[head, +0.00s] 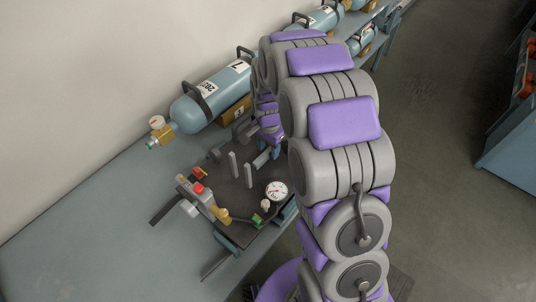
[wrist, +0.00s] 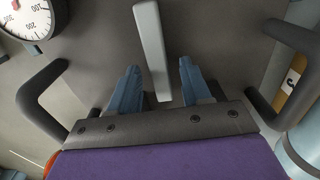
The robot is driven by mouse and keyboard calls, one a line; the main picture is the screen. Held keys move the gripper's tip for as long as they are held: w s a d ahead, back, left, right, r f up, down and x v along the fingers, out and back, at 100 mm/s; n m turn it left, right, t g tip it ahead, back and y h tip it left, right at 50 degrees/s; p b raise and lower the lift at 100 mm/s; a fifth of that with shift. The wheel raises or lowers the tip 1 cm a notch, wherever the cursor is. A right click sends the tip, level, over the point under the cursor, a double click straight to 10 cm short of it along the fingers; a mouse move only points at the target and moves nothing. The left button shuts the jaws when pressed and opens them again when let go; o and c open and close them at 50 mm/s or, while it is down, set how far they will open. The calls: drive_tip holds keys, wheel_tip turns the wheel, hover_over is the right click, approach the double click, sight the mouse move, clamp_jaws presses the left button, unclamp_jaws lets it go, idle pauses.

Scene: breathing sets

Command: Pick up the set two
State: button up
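The nearest blue cylinder (head: 212,95) lies on the bench along the wall, with dark handles and white labels. I cannot read its number for sure. In the wrist view a piece of a blue cylinder shows at the right edge (wrist: 300,148). My gripper (head: 272,152) is beside this cylinder, above a dark plate (head: 226,180) carrying pale upright bars, a gauge and valves. In the wrist view my gripper (wrist: 160,78) is open, with a pale grey bar (wrist: 152,48) showing between its fingers. I cannot tell whether they touch it.
More blue cylinders (head: 322,18) lie farther along the bench. A round gauge (head: 277,190) sits on the plate's right side and shows in the wrist view (wrist: 27,17). Bare bench (head: 80,240) is at lower left. A blue unit (head: 510,150) stands at right, across open floor.

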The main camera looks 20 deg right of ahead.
clamp_jaws()
idle(1.2)
